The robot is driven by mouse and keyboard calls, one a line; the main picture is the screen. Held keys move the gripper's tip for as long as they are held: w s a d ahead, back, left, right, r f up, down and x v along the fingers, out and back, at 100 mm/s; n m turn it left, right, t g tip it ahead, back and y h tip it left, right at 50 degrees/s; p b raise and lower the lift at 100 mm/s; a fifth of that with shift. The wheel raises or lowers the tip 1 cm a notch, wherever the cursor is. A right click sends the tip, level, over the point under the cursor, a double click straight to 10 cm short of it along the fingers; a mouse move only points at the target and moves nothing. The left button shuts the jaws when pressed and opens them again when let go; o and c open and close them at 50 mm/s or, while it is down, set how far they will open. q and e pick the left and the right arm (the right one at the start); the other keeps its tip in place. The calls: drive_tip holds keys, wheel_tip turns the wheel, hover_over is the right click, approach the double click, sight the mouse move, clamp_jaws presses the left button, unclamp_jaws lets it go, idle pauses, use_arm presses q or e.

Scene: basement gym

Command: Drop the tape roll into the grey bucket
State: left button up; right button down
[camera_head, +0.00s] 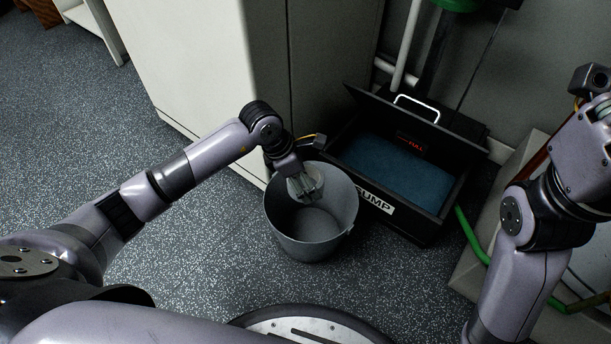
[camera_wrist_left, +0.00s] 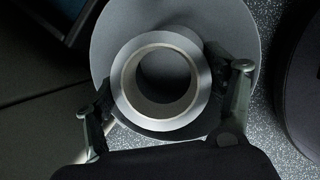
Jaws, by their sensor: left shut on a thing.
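The grey bucket (camera_head: 311,237) stands upright on the floor in the middle of the head view. My left gripper (camera_head: 305,186) points down over the bucket's mouth. It is shut on the tape roll, a pale grey ring that shows clearly between the fingers in the left wrist view (camera_wrist_left: 122,92). The bucket (camera_wrist_left: 103,48) lies behind and below the roll there. In the head view the roll is hard to tell apart from the gripper fingers. My right arm is at the right of the head view, but its gripper fingers are not shown.
A black open box marked SUMP (camera_head: 403,226) with a raised lid and blue inside stands right beside the bucket. A pale cabinet (camera_head: 195,70) stands behind it. A green hose (camera_head: 470,235) lies at the right. The speckled floor (camera_head: 205,245) left of the bucket is clear.

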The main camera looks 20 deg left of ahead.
use_arm(q)
drive_tip(key=o, duration=1.4)
drive_tip(key=shift+c, duration=0.2)
drive_tip(key=shift+r, duration=0.1)
drive_tip(key=v, duration=1.2)
drive_tip(key=shift+d, duration=0.15)
